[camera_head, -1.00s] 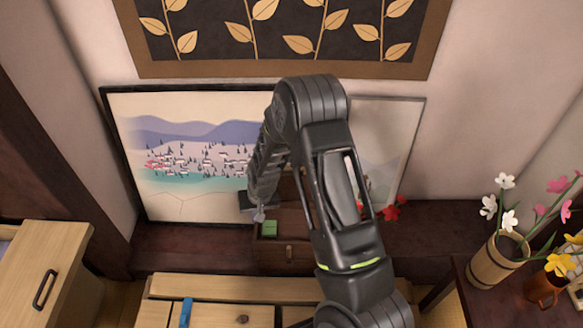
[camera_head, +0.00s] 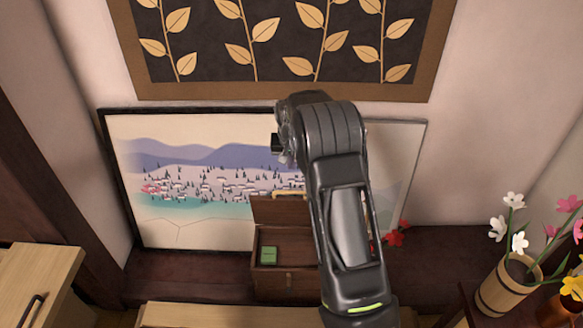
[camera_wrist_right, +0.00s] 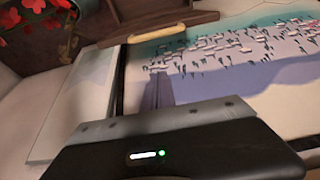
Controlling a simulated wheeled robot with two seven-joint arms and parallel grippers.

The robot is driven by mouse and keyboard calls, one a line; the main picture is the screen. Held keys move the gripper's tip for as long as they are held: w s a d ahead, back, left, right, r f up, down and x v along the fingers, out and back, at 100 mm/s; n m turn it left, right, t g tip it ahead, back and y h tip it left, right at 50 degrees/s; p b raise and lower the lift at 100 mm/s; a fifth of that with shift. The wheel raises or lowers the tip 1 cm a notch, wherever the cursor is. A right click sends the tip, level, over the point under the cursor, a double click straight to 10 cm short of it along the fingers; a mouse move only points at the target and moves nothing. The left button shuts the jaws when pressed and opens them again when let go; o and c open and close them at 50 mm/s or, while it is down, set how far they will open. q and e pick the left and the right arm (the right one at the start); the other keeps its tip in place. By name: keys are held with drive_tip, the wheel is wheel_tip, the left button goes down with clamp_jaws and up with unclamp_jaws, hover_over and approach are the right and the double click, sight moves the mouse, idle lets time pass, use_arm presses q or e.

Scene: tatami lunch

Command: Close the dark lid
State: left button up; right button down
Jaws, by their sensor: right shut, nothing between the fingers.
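The dark brown wooden box (camera_head: 285,284) stands open on the dark ledge at the back, partly hidden by my right arm. Its dark lid (camera_head: 272,212) stands raised at the back of the box, with a pale yellow handle (camera_head: 289,194) on its top edge. A green block (camera_head: 269,255) lies inside the box. The lid (camera_wrist_right: 185,23) and handle (camera_wrist_right: 160,34) also show in the right wrist view. My right gripper (camera_head: 279,146) is above the lid in front of the landscape picture, shut and apart from the lid. My left gripper is out of view.
The landscape picture (camera_head: 180,150) leans on the wall behind the box. A wooden vase (camera_head: 505,288) of flowers stands at the right. Red flowers (camera_head: 397,236) are right of my arm. The ledge (camera_head: 190,270) left of the box is clear.

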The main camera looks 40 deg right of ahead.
drive_tip(key=shift+s+a+f, duration=0.15)
drive_tip(key=shift+f, duration=1.2)
drive_tip(key=shift+s+a+f, duration=0.1)
drive_tip(key=shift+s+f, duration=0.1)
drive_tip(key=shift+f, duration=1.15)
drive_tip(key=shift+s+a+f, duration=0.15)
drive_tip(key=shift+f, duration=1.2)
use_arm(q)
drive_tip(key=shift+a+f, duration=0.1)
use_arm(e)
drive_tip(key=shift+f, duration=0.1)
